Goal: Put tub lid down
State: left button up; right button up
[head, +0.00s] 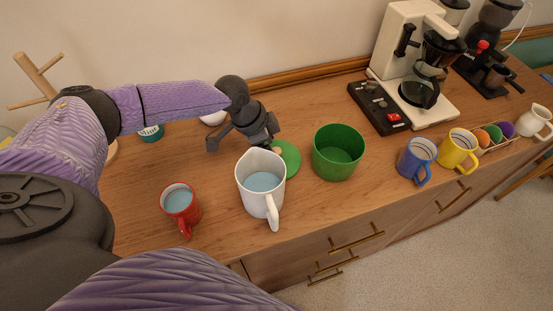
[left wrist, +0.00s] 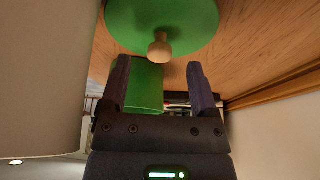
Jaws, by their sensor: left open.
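The green tub lid (head: 290,153) lies flat on the wooden top, knob up, partly hidden by the white pitcher in the head view. It also shows in the left wrist view (left wrist: 180,18), with its pale wooden knob (left wrist: 160,48) just beyond the fingertips. The open green tub (head: 338,150) stands upright to the right of the lid, apart from it. My left gripper (head: 243,140) is open and empty behind the pitcher, beside the lid. Its two fingers (left wrist: 158,68) are spread apart with the knob in line with the gap. My right gripper is not in view.
The white pitcher (head: 250,200) of bluish liquid stands close in front of my left gripper. A red mug (head: 180,208) is at the left. Blue (head: 414,160) and yellow (head: 455,150) mugs and a coffee maker (head: 410,50) are at the right. The wood behind the tub is clear.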

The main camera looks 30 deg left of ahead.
pick_arm(q)
jog(key=x, duration=0.2)
jog(key=shift+w+d+f, duration=0.1)
jog(key=shift+f, duration=0.2)
grip_shut()
jog(key=shift+r, duration=0.15)
